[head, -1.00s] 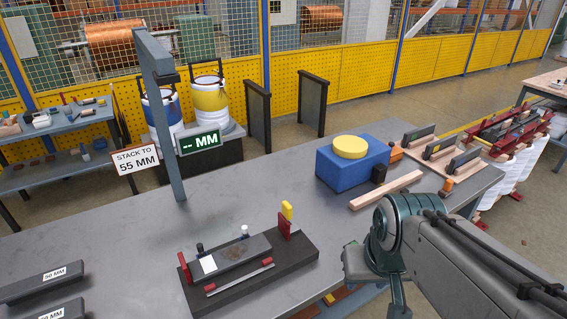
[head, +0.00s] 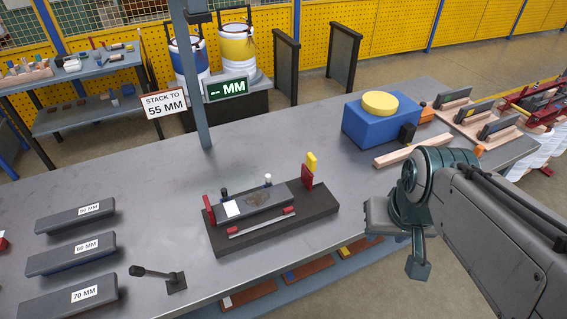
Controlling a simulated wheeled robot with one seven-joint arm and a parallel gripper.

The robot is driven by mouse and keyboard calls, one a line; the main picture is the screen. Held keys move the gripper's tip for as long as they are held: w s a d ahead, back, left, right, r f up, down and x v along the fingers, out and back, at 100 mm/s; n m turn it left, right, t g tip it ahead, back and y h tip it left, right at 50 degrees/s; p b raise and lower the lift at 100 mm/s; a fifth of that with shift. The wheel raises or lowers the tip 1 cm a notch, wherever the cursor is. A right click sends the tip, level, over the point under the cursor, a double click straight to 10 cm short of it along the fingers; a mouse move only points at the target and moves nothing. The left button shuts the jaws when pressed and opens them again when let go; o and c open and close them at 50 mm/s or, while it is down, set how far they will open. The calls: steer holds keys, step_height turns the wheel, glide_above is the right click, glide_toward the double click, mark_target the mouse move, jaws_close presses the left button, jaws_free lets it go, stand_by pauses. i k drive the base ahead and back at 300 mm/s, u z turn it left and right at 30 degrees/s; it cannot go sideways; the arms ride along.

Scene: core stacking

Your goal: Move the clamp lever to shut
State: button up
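The stacking fixture (head: 318,205) is a dark base on the grey bench, with a grey bar (head: 275,199) lying along it between two red end pieces. A lever with a yellow handle (head: 311,163) stands upright at its right red end piece (head: 307,177). A separate black lever (head: 155,272) on a small dark base lies low and tilted to the left, near the bench's front edge. Which is the clamp lever is not labelled. My gripper (head: 418,265) hangs right of the fixture, apart from it; its fingers are not clear.
Bars marked 50 MM (head: 62,217), 60 MM (head: 55,261) and 70 MM (head: 50,303) lie at left. A post (head: 196,90) with a "STACK TO 55 MM" sign (head: 164,103) and a display (head: 226,88) rises behind.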

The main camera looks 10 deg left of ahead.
mark_target(137, 271)
steer(key=z, duration=1.8)
steer(key=k, duration=2.05)
steer(key=u, duration=1.8)
